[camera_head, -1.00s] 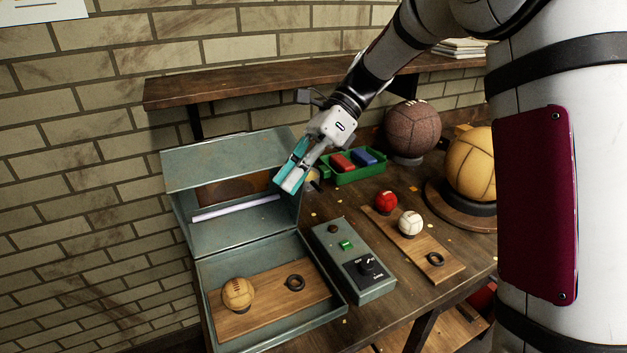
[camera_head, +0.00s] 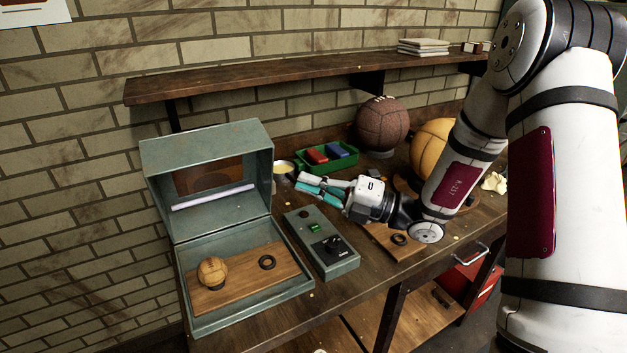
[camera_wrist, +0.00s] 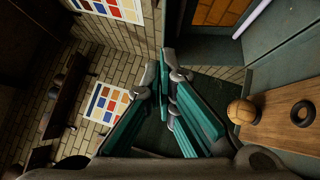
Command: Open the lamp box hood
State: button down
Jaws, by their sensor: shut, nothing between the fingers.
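The lamp box hood (camera_head: 206,146) is a grey-green metal cover. It stands raised and tilted back behind the lamp box base (camera_head: 258,312), with a white tube (camera_head: 214,197) inside it. In the base, a small tan ball (camera_head: 212,271) and an empty black ring (camera_head: 267,262) sit on a wooden board. My gripper (camera_head: 301,184), with teal fingers, is shut and empty. It is to the right of the hood, apart from it, above the bench behind the control box. The wrist view shows its fingers (camera_wrist: 170,105) close together, with part of the hood (camera_wrist: 285,35) at the upper right.
A control box (camera_head: 322,245) with a green button and black knob stands right of the lamp box. A green tray (camera_head: 330,168) with red and blue blocks, a brown ball (camera_head: 382,124) and a yellow ball (camera_head: 431,140) stand behind. A shelf (camera_head: 270,80) runs above.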

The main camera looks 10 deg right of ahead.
aim_at(260, 128)
jog(key=w+a+r, duration=0.2)
jog(key=w+a, duration=0.4)
jog(key=shift+w+a+r, duration=0.3)
jog(key=shift+w+a, duration=0.1)
jog(key=shift+p, duration=0.3)
jog(key=w+a+m+h, duration=0.1)
jog(key=w, duration=0.2)
jog(key=w+a+r+m, duration=0.1)
jog(key=w, duration=0.3)
jog(key=w+a+r+m+g+h, duration=0.1)
jog(key=w, duration=0.2)
jog(key=shift+w+r+h, duration=0.1)
jog(key=shift+w+h, duration=0.1)
jog(key=shift+h, duration=0.1)
jog(key=shift+w+a+r, duration=0.1)
jog(key=shift+w+a, duration=0.05)
jog(key=shift+w, duration=0.35)
jog(key=shift+s+r, duration=0.1)
jog(key=shift+s, duration=0.05)
